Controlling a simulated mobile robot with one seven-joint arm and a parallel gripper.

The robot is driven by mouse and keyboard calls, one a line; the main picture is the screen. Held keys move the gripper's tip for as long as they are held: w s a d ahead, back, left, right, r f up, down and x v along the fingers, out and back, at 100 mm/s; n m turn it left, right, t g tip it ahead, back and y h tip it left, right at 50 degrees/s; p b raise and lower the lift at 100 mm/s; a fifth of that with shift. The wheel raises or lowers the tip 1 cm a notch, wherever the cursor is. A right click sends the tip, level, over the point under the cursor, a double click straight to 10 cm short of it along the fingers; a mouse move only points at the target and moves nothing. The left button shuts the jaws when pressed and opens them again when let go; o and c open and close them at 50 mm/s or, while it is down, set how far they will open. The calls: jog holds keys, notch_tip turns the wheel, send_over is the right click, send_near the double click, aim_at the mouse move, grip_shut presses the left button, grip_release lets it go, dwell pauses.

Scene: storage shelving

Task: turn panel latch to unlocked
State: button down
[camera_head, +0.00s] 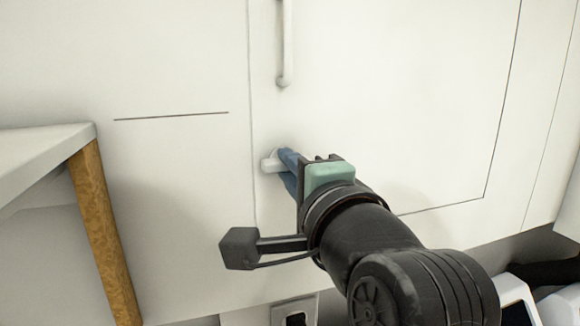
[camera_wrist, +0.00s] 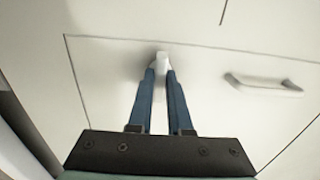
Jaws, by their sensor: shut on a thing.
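The panel latch (camera_head: 270,164) is a small white handle on the white panel, near the panel's left edge in the head view. In the wrist view the latch (camera_wrist: 162,61) shows between the blue fingertips. My gripper (camera_head: 286,160) is shut on the latch, and the fingers hide part of it. In the wrist view my gripper (camera_wrist: 161,74) has a finger on each side of the latch. In the head view the visible end of the latch points left, roughly level.
A white bar handle (camera_head: 286,45) is fixed above the latch; it also shows at right in the wrist view (camera_wrist: 262,86). A white table with a wooden leg (camera_head: 104,230) stands at the left. Pale equipment (camera_head: 515,300) sits at the lower right.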

jog(key=shift+n, duration=0.3)
jog(key=shift+r+n+b, duration=0.15)
jog(key=shift+n+b, duration=2)
jog(key=shift+n, duration=6.45)
jog(key=c, duration=0.9)
grip_release()
jog(key=shift+o, duration=0.2)
